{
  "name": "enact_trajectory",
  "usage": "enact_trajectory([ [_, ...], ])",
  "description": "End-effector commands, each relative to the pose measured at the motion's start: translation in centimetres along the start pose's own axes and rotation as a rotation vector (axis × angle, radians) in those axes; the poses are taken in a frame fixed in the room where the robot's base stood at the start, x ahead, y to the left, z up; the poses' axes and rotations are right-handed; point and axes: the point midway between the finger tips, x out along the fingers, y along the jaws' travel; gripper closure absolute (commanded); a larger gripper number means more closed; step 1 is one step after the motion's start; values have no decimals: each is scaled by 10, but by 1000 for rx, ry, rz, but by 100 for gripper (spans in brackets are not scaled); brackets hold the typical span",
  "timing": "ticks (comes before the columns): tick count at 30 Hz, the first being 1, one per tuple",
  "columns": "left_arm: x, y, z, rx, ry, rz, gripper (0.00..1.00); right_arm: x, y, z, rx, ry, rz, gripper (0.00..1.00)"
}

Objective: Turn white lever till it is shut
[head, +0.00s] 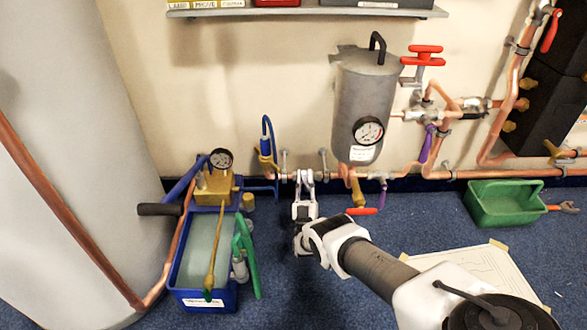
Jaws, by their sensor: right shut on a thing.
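The horizontal copper pipe (405,174) runs low along the wall. My right gripper (305,176) reaches it from the lower right, left of the grey tank. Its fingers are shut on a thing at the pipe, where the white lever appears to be. The fingers hide the lever almost wholly, so its angle cannot be told. My left gripper is not in view.
Close to the right are a red lever (361,211), a purple lever (382,194) and a grey tank (362,105) with a gauge. A blue test pump (213,295) stands left. A green tray (500,205) and paper sheet (478,275) lie right.

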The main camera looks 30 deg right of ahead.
Motion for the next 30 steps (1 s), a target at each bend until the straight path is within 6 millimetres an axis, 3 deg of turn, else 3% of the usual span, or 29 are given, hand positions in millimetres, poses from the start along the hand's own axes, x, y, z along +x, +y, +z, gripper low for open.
enact_trajectory([
  [12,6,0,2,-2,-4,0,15,2,13,4,142,-42,145,100],
  [29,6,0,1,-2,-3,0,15,2,16,5,163,-48,172,100],
  [30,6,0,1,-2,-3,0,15,2,17,5,163,-48,172,67],
])
